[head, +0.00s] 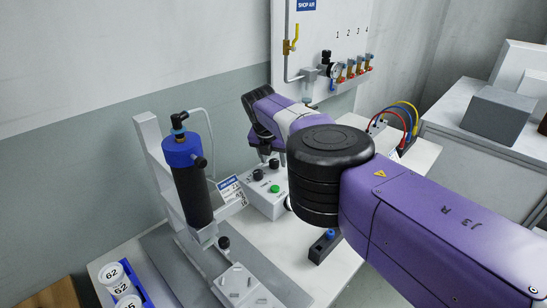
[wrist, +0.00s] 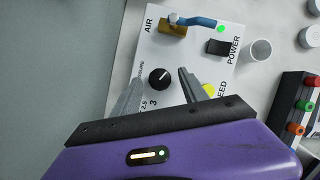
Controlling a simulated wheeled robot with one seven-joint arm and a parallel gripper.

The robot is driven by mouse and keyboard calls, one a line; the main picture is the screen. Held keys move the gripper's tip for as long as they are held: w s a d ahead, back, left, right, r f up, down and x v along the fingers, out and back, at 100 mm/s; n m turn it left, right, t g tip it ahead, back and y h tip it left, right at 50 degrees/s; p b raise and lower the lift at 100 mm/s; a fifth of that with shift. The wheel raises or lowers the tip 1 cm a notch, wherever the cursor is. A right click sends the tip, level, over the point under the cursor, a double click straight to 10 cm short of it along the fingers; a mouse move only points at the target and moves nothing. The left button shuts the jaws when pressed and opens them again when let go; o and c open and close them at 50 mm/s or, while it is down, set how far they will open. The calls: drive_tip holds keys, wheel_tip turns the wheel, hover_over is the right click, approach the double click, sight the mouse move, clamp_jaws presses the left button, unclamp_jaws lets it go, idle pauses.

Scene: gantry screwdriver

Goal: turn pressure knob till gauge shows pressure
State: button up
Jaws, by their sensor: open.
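A round black knob (wrist: 159,78) with a white pointer line shows in the wrist view on a white control box (wrist: 190,60). Numbers 2.5 and 3 and a partly covered label, apparently "pressure", are printed beside it. My gripper (wrist: 161,74) is open, with one grey finger on each side of the knob and gaps visible between; whether the tips reach down to its level I cannot tell. In the head view a round gauge (head: 336,71) is on the wall panel's regulator, too small to read. No gauge shows in the wrist view.
A black unit with coloured buttons (wrist: 298,105) is at right. A blue-topped screwdriver (head: 185,165) stands left.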

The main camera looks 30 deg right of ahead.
drive_tip(key=p+v, duration=0.7)
drive_tip(key=p, duration=0.8)
drive_tip(key=shift+r+p, duration=0.2)
drive_tip(key=shift+p, duration=0.15)
drive_tip(key=shift+s, duration=0.1)
